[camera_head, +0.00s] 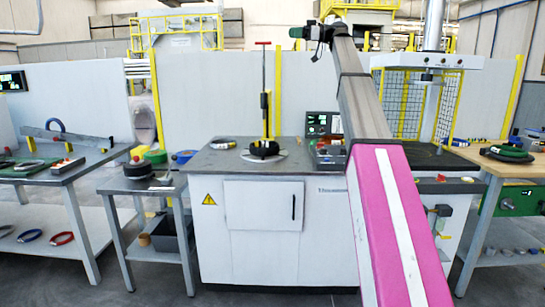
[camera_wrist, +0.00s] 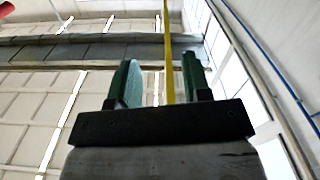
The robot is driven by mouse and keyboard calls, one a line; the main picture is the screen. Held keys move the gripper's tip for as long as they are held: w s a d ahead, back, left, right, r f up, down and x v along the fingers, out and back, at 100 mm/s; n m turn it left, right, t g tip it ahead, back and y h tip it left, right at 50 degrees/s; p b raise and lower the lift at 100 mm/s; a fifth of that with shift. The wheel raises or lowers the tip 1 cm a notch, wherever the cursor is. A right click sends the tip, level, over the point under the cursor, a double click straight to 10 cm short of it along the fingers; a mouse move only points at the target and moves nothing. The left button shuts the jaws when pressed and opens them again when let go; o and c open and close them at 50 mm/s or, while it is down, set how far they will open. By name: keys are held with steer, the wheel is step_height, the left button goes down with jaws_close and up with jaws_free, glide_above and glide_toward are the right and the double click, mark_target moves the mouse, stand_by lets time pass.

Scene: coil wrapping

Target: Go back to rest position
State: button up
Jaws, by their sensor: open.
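My gripper (camera_head: 305,32) is raised high at the end of my pink and grey arm in the head view, above the level of the machines. In the wrist view my gripper (camera_wrist: 161,85) points up toward the ceiling and wall. Its two green fingers stand apart with nothing between them. A yellow post shows behind the fingers in the wrist view. No object is held.
A white wrapping machine (camera_head: 245,225) stands ahead, with a black coil (camera_head: 264,148) on its top. A left workbench (camera_head: 62,168), a small side table (camera_head: 142,184) and a right wooden table (camera_head: 500,165) flank it. A yellow mesh guard (camera_head: 402,103) stands behind my arm.

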steer(key=s+d+f+m+t+h, duration=0.1)
steer(key=s+f+m+h, duration=0.45)
steer(key=f, duration=2.25)
steer(key=f+m+t+h, duration=0.25)
steer(key=f+m, duration=0.55)
steer(key=f, duration=1.9)
steer(key=s+d+f+m+g+h, duration=0.1)
steer(key=s+d+f+m+h, duration=0.1)
steer(key=s+f, duration=0.7)
steer(key=s+d+f+m+g+h, duration=0.1)
steer(key=s+d+f+h, duration=0.3)
steer(key=s+f, duration=0.6)
steer(key=s+d+f+m+g+h, duration=0.2)
steer(key=s+d+f+m+h, duration=0.1)
steer(key=s+f, duration=0.7)
step_height(320, 180, down, 4)
steer(key=shift+d+f+h, duration=0.2)
steer(key=shift+f+h, duration=0.05)
steer(key=shift+h, duration=0.25)
